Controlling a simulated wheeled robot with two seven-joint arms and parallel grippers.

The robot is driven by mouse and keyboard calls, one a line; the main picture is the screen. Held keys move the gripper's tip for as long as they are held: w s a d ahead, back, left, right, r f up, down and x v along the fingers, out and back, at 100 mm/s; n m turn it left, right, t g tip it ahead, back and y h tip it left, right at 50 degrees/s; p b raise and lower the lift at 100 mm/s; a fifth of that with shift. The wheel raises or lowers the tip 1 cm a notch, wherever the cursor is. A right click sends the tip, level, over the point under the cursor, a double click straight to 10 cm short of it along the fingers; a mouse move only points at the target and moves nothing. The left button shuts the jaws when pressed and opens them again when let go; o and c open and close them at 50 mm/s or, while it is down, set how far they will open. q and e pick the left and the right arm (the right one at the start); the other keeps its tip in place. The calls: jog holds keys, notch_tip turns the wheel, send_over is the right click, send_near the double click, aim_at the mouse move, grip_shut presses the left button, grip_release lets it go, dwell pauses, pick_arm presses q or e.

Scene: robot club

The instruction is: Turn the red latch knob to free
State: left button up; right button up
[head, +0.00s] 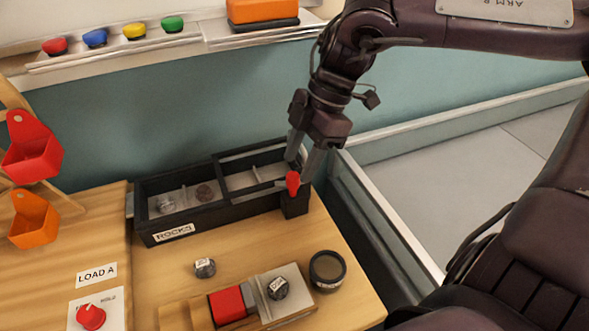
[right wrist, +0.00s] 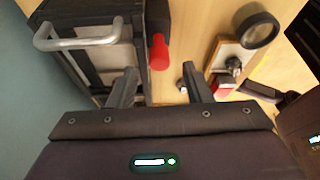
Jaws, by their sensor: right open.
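The red latch knob (head: 293,183) sits on a small black block (head: 295,204) at the right front corner of the black ROCKS case (head: 207,220). My right gripper (head: 303,158) is open and empty, pointing down just above the knob. In the right wrist view the knob (right wrist: 159,53) shows ahead of the gap between the open fingertips (right wrist: 158,84); no contact is seen. A dark part that looks like my left gripper (right wrist: 265,92) shows partly at the right edge of that view; its jaws are unclear.
The case's metal handle (right wrist: 80,38) is left of the knob in the wrist view. A loose rock (head: 205,268), a round magnifier (head: 327,269) and a wooden tray (head: 200,315) with a red block lie in front. A red dial (head: 91,317) is at lower left.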

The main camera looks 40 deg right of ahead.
aim_at(287, 185)
pick_arm(q)
jog(key=shift+w+d+r, duration=0.1)
jog(key=shift+d+r, duration=0.05)
jog(key=shift+r, duration=0.5)
pick_arm(e)
jog(key=shift+x, duration=1.4)
grip_shut()
jog(key=n+g+p, duration=0.1)
jog(key=n, duration=0.2)
jog(key=shift+w+r, duration=0.1)
jog(key=shift+w, duration=0.05)
pick_arm(q)
jog(key=shift+s+a+f, duration=0.2)
jog(key=shift+f, duration=0.55)
jog(key=shift+s+a+f, duration=0.15)
jog(key=shift+f, duration=0.6)
jog(key=shift+s+a+f, duration=0.2)
jog(key=shift+f, duration=0.55)
pick_arm(e)
jog(key=shift+n+g, duration=0.4)
jog(key=shift+n, duration=0.4)
grip_release()
